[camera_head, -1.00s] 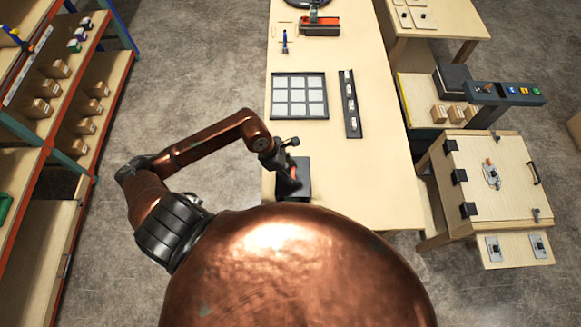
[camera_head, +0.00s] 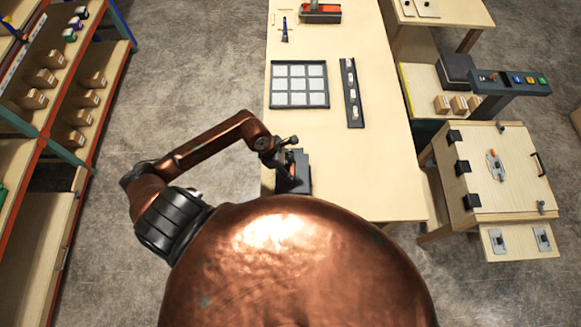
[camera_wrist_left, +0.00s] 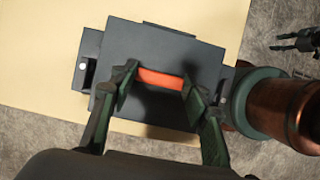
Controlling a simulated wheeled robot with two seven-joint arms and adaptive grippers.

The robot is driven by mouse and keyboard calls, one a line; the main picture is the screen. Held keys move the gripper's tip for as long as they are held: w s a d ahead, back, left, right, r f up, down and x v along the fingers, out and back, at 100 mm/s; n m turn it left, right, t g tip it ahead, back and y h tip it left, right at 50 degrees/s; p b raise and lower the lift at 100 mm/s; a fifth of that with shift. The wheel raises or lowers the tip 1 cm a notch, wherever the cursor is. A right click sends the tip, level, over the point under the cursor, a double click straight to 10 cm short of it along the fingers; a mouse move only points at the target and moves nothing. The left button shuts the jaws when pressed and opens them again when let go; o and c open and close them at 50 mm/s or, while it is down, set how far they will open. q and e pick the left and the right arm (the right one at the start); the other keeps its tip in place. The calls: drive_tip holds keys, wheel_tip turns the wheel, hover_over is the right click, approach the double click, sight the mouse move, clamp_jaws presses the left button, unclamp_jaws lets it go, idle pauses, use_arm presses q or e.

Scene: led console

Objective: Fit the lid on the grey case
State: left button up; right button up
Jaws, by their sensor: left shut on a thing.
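My left gripper (camera_wrist_left: 160,90) is shut on the orange handle (camera_wrist_left: 160,79) of a dark grey lid (camera_wrist_left: 150,45), a flat plate. In the head view the gripper (camera_head: 288,172) is at the table's near left edge, partly hidden by its own wrist. The dark grey case (camera_wrist_left: 88,68) lies below the lid in the wrist view. Its ends stick out left and right, and the lid hides its middle. I cannot tell whether lid and case touch. My right gripper (camera_wrist_left: 284,42) shows small at the upper right of the wrist view, its fingers apart and empty.
The pale wooden table (camera_head: 385,180) is clear right of the case. Farther back lie a framed grid panel (camera_head: 299,84) and a narrow dark strip (camera_head: 351,92). A wooden box stand (camera_head: 500,175) is at the right, shelves (camera_head: 50,110) at the left.

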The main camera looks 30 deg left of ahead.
drive_tip(key=shift+s+d, duration=0.3)
drive_tip(key=shift+s, duration=0.05)
use_arm(q)
drive_tip(key=shift+f+b, duration=0.3)
drive_tip(key=shift+b, duration=0.05)
use_arm(e)
drive_tip(key=shift+a+f, duration=0.4)
use_arm(q)
drive_tip(key=shift+f+b, duration=0.45)
drive_tip(key=shift+f, duration=0.05)
use_arm(e)
drive_tip(key=shift+d+f, duration=0.35)
drive_tip(key=shift+f, duration=0.05)
use_arm(q)
drive_tip(key=shift+f+b, duration=0.25)
drive_tip(key=shift+b, duration=0.05)
use_arm(e)
drive_tip(key=shift+f, duration=0.3)
drive_tip(key=shift+w+a, duration=0.1)
use_arm(q)
drive_tip(key=o, duration=1.3)
use_arm(e)
drive_tip(key=shift+a, duration=0.2)
drive_tip(key=shift+d, duration=0.15)
